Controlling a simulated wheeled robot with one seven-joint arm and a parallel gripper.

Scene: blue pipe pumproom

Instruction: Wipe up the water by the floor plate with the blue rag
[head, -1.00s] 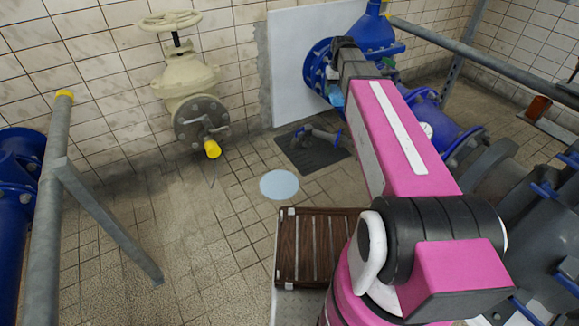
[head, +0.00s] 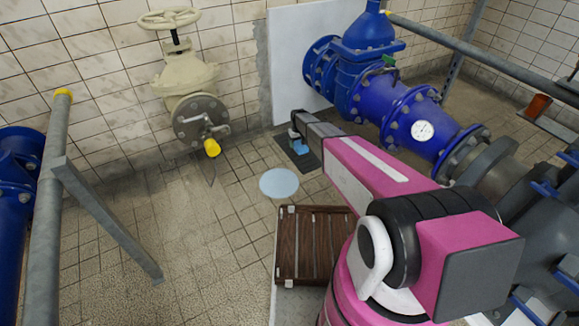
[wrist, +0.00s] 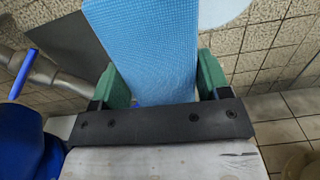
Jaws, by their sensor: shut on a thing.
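The water is a pale blue round puddle (head: 279,184) on the tiled floor, in front and left of the dark floor plate (head: 308,167). The puddle's edge also shows at the top right of the wrist view (wrist: 222,10). My gripper (wrist: 163,80) is shut on the blue rag (wrist: 145,45), its green fingers on either side of the cloth. In the head view the rag (head: 303,153) hangs low over the floor plate, behind and right of the puddle. Whether it touches the plate I cannot tell. My arm hides part of the plate.
A brown slatted crate (head: 310,245) stands just in front of the puddle. A cream valve (head: 190,90) with a yellow-capped outlet is behind left. Blue pipework (head: 400,105) runs along the right. A grey rail (head: 50,200) is at left. Floor left of the puddle is open.

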